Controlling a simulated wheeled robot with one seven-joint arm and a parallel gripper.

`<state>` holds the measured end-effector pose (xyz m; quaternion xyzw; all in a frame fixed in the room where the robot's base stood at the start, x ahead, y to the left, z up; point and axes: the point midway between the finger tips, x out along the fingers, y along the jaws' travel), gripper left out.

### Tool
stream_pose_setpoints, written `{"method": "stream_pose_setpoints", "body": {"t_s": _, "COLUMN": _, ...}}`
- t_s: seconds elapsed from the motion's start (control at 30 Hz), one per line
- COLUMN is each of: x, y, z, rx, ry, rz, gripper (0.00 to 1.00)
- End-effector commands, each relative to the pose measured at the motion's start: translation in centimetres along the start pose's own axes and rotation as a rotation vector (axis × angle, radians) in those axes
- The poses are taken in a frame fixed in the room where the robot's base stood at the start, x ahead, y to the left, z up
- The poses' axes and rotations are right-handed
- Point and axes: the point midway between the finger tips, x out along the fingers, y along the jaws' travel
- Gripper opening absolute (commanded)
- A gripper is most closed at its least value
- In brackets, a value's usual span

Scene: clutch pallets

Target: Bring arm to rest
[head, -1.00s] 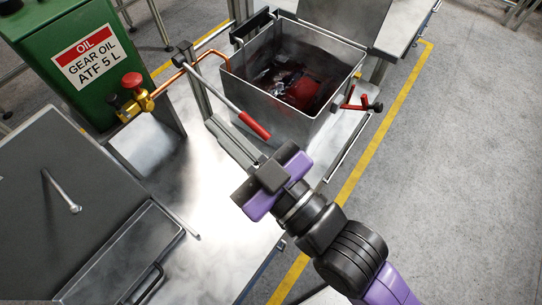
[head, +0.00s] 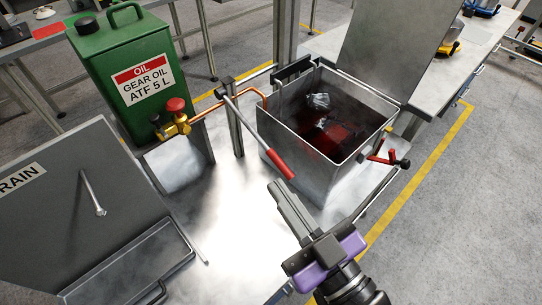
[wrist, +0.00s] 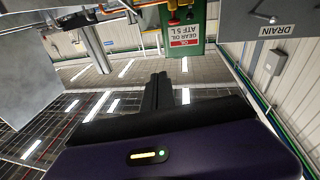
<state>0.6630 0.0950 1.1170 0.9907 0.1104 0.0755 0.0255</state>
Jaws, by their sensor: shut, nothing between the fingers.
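My gripper (head: 284,197) is at the lower middle of the head view, its two dark fingers together and nothing between them. It is over the bright metal bench top, in front of the metal tank and just below the red-handled lever. In the wrist view, the shut fingers (wrist: 157,92) stick up past the purple housing.
The open metal tank (head: 362,168) holds dark red liquid and some metal parts. A red-handled lever (head: 262,142) and a red valve (head: 384,157) stand close by. A green oil can (head: 125,70) and grey drain box (head: 75,200) are left.

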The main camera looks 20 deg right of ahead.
Motion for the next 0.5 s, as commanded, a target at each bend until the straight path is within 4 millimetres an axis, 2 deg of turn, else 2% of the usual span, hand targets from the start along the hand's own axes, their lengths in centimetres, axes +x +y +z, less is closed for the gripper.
{"method": "stream_pose_setpoints", "body": {"t_s": 0.17, "x": 0.0, "y": 0.0, "z": 0.0, "rx": 0.002, "ry": 0.0, "rz": 0.0, "gripper": 0.0}}
{"method": "stream_pose_setpoints", "body": {"t_s": 0.3, "x": -0.2, "y": 0.3, "z": -1.0, "rx": 0.03, "ry": 0.044, "rz": 0.009, "gripper": 0.0}}
{"method": "stream_pose_setpoints", "body": {"t_s": 0.37, "x": -1.3, "y": 0.7, "z": -0.5, "rx": 0.04, "ry": 0.036, "rz": 0.02, "gripper": 0.0}}
{"method": "stream_pose_setpoints", "body": {"t_s": 0.5, "x": -4.8, "y": 1.9, "z": 1.6, "rx": 0.059, "ry": -0.02, "rz": 0.057, "gripper": 0.0}}
